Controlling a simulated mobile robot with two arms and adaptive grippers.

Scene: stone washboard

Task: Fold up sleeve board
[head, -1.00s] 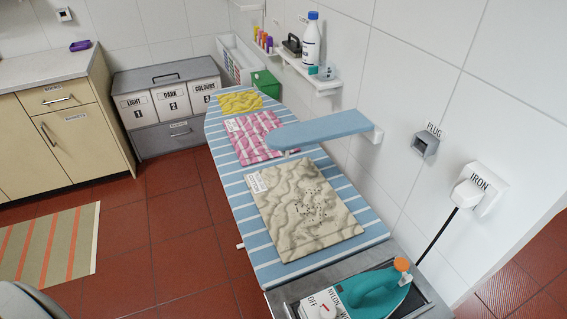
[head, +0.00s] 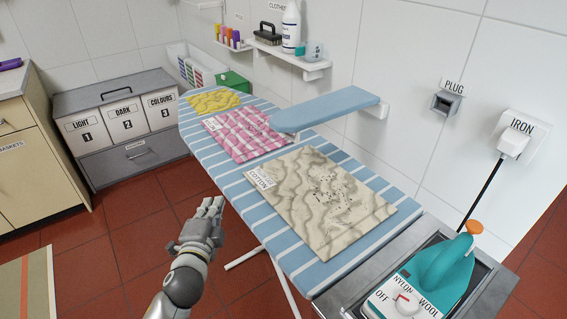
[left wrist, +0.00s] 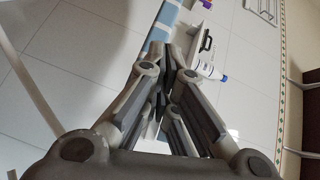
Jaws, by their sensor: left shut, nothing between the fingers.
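The sleeve board (head: 325,108) is a narrow blue padded board, joined to a white bracket on the wall at its right end. It lies out level over the ironing board (head: 262,232), which is striped blue and white. My left gripper (head: 212,203) is in front of the ironing board's near edge, left of the beige cloth and well apart from the sleeve board. Its fingers are shut with nothing between them. In the left wrist view the fingers (left wrist: 165,75) meet, with a blue strip beyond them. My right gripper is not in view.
A beige cotton cloth (head: 320,200), a pink cloth (head: 238,135) and a yellow cloth (head: 212,101) lie on the ironing board. A teal iron (head: 440,262) stands at its right end. A wall shelf (head: 290,62) holds a white bottle (head: 291,27). Laundry bins (head: 125,125) stand at the back left.

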